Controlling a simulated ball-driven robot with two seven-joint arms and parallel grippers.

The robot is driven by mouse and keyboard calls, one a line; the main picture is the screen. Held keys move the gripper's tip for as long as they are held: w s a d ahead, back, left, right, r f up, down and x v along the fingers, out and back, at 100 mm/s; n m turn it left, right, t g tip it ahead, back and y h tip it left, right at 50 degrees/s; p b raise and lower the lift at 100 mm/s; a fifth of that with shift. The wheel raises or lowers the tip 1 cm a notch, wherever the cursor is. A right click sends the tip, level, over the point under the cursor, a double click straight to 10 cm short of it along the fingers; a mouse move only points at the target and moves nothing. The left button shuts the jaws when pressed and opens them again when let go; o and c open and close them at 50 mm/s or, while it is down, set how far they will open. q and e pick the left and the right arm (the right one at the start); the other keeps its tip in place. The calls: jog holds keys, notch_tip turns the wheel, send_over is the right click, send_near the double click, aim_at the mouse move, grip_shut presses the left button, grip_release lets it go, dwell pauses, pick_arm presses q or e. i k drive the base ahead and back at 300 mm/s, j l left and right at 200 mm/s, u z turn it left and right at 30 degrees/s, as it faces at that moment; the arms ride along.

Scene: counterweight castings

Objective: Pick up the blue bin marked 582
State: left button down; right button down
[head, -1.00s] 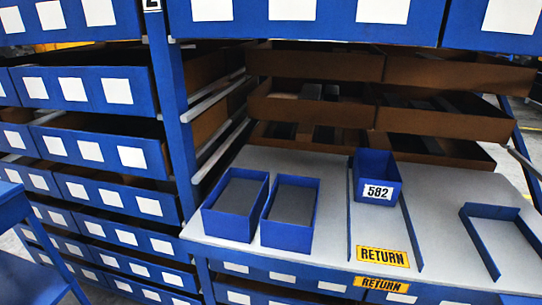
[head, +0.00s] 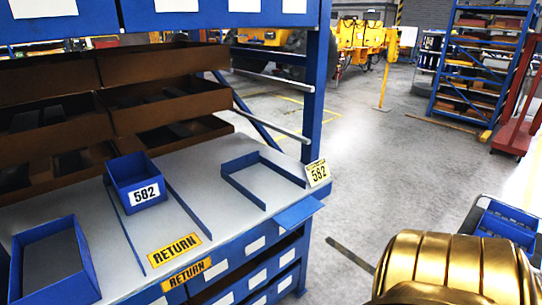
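The blue bin marked 582 (head: 136,181) stands upright on the grey shelf top (head: 205,185) at the left of the head view. A white label with its number faces me. It sits between two thin blue rails, behind the yellow RETURN label (head: 174,249). Its inside looks empty, though I see only part of it. Neither of my grippers is in view.
Another blue bin (head: 85,262) stands at the lower left. Brown trays (head: 150,112) fill the shelves behind. Open grey floor (head: 385,165) lies to the right.

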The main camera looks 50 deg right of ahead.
aim_at(487, 227)
jog(key=z, duration=2.1)
jog(key=l, duration=0.65)
jog(key=l+u, duration=0.1)
jog(key=l, duration=0.55)
jog(key=l+u, duration=0.1)
jog(key=l, duration=1.15)
jog(key=k+l+u, duration=0.1)
jog(key=l, duration=0.55)
jog(key=k+l, duration=0.1)
jog(key=l, duration=0.5)
jog(key=l+u, duration=0.15)
jog(key=l, duration=0.5)
jog(key=k+l, duration=0.15)
jog(key=l, duration=0.45)
jog(key=k+l, duration=0.15)
jog(key=l, duration=0.25)
jog(key=k+l+u, duration=0.1)
jog(key=l, duration=0.3)
jog(key=k+l, duration=0.15)
jog(key=l, duration=0.2)
jog(key=k+l, duration=0.15)
jog(key=l, duration=0.25)
jog(key=k+l+u, duration=0.1)
jog(key=l, duration=0.25)
jog(key=k, duration=0.05)
